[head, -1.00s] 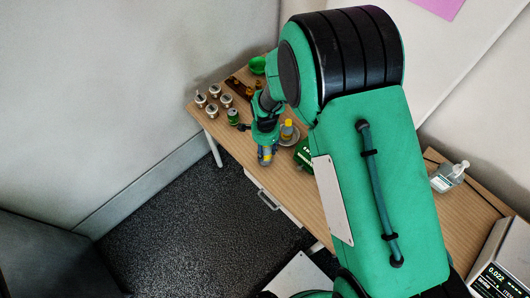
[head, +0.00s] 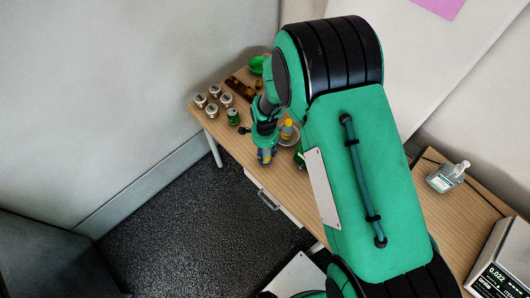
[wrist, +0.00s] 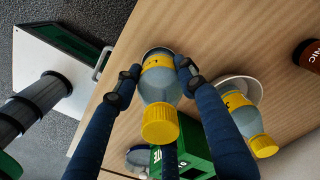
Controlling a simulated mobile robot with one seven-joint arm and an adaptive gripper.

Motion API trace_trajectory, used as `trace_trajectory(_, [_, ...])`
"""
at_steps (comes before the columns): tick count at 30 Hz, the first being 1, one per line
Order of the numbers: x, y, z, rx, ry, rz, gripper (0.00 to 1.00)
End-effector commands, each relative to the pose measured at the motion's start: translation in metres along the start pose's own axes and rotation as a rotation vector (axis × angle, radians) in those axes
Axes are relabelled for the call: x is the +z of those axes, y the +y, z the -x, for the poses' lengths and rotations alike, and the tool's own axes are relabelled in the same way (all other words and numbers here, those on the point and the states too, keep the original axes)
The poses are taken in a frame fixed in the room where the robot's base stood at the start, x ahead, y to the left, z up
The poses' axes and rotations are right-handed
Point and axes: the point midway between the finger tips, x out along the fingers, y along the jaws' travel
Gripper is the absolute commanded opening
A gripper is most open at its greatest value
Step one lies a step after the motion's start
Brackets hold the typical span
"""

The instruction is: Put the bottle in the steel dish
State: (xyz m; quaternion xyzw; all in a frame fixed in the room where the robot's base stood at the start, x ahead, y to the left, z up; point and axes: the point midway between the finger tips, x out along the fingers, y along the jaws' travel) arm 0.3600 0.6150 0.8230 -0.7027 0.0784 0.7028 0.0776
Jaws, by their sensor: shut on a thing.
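My gripper (wrist: 156,75) is shut on a clear bottle (wrist: 160,90) with a yellow cap and yellow label, cap towards the wrist camera. In the head view my gripper (head: 266,156) is at the table's front edge, and the held bottle is mostly covered by the fingers. A second, similar bottle (wrist: 246,118) is in a round pale grey dish (wrist: 250,86), to the right of the held bottle in the wrist view. In the head view this dish (head: 291,140) looks like steel, with the second bottle (head: 287,127) in it. The held bottle is apart from the dish.
A green box (wrist: 192,148) is close by. Several cans (head: 213,110), a green can (head: 233,116), a brown tray (head: 240,87) and a green bowl (head: 256,65) stand at the table's far end. A pump bottle (head: 446,178) and a scale (head: 492,270) are at the right.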

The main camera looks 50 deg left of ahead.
Motion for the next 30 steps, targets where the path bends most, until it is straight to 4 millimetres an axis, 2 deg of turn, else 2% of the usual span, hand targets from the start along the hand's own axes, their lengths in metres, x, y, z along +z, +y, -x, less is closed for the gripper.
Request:
trace_trajectory(18, [-0.0001,-0.0001,-0.0087,0.0,0.0,0.0,0.26])
trace_trajectory(19, [0.0,-0.0002,-0.0083,0.0,0.0,0.0,0.44])
trace_trajectory(21, [0.0,-0.0002,-0.0078,0.0,0.0,0.0,0.58])
trace_trajectory(30, [0.0,0.0,-0.0075,0.0,0.0,0.0,0.59])
